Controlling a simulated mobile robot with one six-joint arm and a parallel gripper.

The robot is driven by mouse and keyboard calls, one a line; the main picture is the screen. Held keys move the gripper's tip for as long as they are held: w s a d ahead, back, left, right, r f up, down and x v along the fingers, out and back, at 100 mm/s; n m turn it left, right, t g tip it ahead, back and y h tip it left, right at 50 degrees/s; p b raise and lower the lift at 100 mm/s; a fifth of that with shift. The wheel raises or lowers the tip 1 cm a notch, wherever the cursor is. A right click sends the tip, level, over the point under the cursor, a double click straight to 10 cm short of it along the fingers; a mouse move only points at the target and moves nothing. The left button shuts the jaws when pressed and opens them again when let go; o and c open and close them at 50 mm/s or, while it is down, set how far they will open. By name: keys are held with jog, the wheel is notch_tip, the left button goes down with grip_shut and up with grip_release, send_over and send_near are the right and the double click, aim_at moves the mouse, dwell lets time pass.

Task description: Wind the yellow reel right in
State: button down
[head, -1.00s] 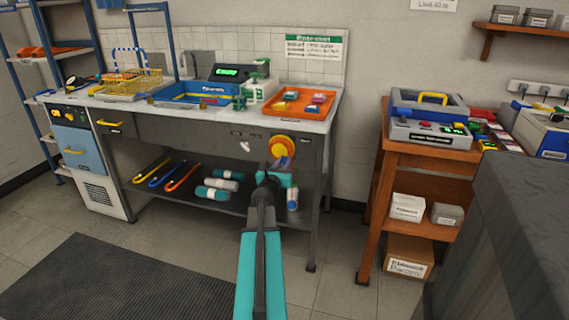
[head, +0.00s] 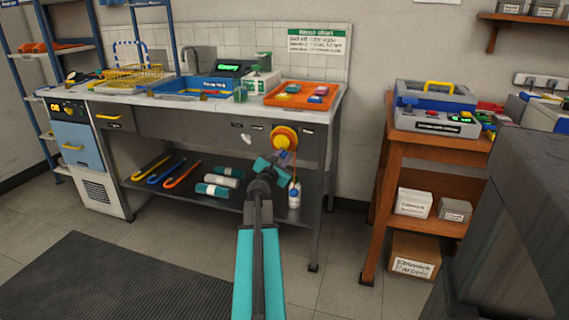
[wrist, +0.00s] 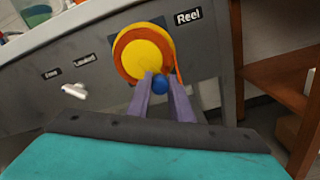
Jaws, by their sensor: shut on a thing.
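The yellow reel (head: 284,137) with an orange rim is mounted on the grey front panel of the bench, near its right end. My gripper (wrist: 159,80) is shut on the reel's small blue knob (wrist: 159,87), with one purple finger on each side, at the reel's lower right. An orange line runs down from the reel's right side. A white and blue bottle (head: 294,195) hangs or stands below; which one I cannot tell.
A white handle (wrist: 74,91) sits on the panel left of the reel. The bench shelf holds bottles (head: 212,190) and coloured hooked tools. A wooden trolley (head: 385,150) stands to the right, with a gap between it and the bench.

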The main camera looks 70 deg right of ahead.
aim_at(273, 146)
jog(key=w+m+b, duration=0.1)
jog(key=m+b, duration=0.4)
jog(key=w+m+b, duration=0.2)
jog(key=m+b, duration=0.3)
jog(key=w+m+b, duration=0.1)
jog(key=m+b, duration=0.3)
jog(key=b, duration=0.1)
jog(key=shift+w+r+m, duration=0.25)
jog(key=shift+w+m, duration=0.15)
jog(key=shift+w+a+r+m+b, duration=0.15)
jog(key=shift+r+m+b, duration=0.15)
jog(key=shift+m+b, duration=0.35)
jog(key=shift+w+d+r+m+b, duration=0.1)
jog(key=shift+r+m+b, duration=0.2)
jog(key=shift+m, duration=0.55)
jog(key=c, duration=1.6)
grip_release()
jog(key=shift+a, duration=0.2)
